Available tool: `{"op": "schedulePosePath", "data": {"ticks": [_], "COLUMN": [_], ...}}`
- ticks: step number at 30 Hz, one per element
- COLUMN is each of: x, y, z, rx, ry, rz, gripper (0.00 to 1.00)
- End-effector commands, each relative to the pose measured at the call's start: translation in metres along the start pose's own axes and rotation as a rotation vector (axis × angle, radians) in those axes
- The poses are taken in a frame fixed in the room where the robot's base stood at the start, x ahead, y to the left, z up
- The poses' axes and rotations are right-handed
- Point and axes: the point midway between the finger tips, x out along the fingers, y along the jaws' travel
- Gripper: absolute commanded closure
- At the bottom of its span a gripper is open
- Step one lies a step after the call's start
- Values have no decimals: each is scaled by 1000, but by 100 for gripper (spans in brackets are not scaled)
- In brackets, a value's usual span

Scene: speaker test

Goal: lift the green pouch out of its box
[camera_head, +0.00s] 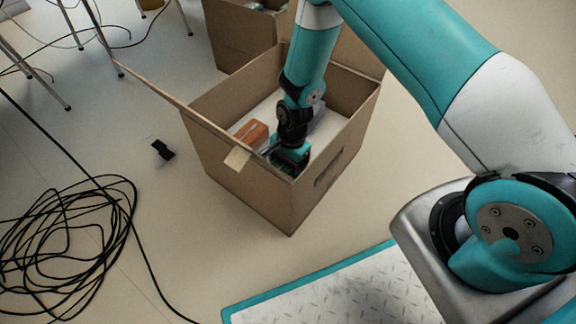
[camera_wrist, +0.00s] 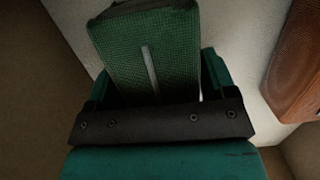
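The green pouch (camera_wrist: 145,55), with a woven surface and a pale stripe, shows in the wrist view. It lies inside the cardboard box (camera_head: 255,195), and in the head view my arm and gripper hide most or all of it. My gripper (camera_head: 288,156) is down inside the box near its front wall. In the wrist view my gripper (camera_wrist: 158,80) has its teal fingers spread apart, one on each side of the pouch. A thin pale gap shows between the pouch and the right finger. The pouch's lower end is hidden behind the dark gripper bar.
An orange-brown object (camera_head: 252,133) lies left of my gripper in the box; it shows at right in the wrist view (camera_wrist: 296,60). The box's open flap (camera_head: 185,108) sticks out left. Another carton (camera_head: 238,35) stands behind. Coiled black cable (camera_head: 65,240) covers floor at left.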

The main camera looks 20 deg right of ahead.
Motion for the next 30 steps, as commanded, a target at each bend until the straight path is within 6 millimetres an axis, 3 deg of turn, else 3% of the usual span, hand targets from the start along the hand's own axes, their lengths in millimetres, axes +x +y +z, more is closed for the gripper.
{"op": "schedulePosePath", "data": {"ticks": [1,3,11,17,23,30], "x": [0,0,-1,-14,-49,-111], "y": [0,0,0,0,-1,-1], "z": [0,0,0,2,7,16], "rx": [0,0,0,0,-1,-1], "ry": [0,0,0,0,1,1], "rz": [0,0,0,-1,-2,-2], "gripper": [34,49,49,49,49,49]}}
